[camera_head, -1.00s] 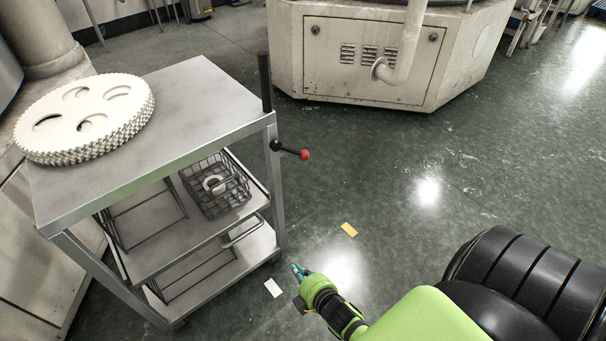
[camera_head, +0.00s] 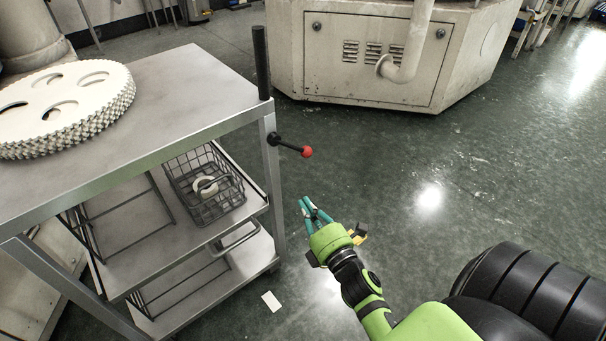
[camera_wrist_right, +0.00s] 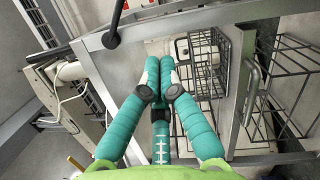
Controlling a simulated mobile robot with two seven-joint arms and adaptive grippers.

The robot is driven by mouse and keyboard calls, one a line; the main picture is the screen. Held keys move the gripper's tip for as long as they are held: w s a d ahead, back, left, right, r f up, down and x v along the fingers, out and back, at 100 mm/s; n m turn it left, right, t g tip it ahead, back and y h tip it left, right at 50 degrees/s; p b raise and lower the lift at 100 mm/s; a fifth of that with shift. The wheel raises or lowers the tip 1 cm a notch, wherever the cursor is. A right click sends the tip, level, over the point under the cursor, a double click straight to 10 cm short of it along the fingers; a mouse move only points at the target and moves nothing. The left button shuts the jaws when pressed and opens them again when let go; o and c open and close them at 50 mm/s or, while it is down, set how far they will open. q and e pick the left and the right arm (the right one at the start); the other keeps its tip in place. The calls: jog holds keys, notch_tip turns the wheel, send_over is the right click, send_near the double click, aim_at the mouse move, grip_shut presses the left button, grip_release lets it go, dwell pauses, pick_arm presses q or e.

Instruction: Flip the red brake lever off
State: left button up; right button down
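The brake lever (camera_head: 290,146) is a short black rod with a red ball end. It sticks out to the right, tilted slightly down, from a black hub on the cart's near right post. My right gripper (camera_head: 306,203) is below the red ball, apart from it, with its teal fingers pointing up. In the right wrist view, the fingertips (camera_wrist_right: 160,66) meet with nothing between them. A black hub and rod (camera_wrist_right: 112,36), apparently the lever, show at the top left there; the red ball is not visible. My left gripper is not in view.
The metal cart (camera_head: 188,135) carries toothed white discs (camera_head: 62,106) on top and a wire basket (camera_head: 204,184) on its middle shelf. A black upright handle (camera_head: 261,62) rises above the lever. A white card (camera_head: 271,301) lies on the floor. Floor right of the cart is open.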

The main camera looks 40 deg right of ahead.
aim_at(294, 147)
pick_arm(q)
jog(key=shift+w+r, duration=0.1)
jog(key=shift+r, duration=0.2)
pick_arm(e)
jog(key=w+d+r, duration=0.2)
jog(key=w+d, duration=0.3)
jog(key=w, duration=0.5)
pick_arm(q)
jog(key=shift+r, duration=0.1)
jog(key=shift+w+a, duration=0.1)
pick_arm(e)
jog(key=shift+d, duration=0.15)
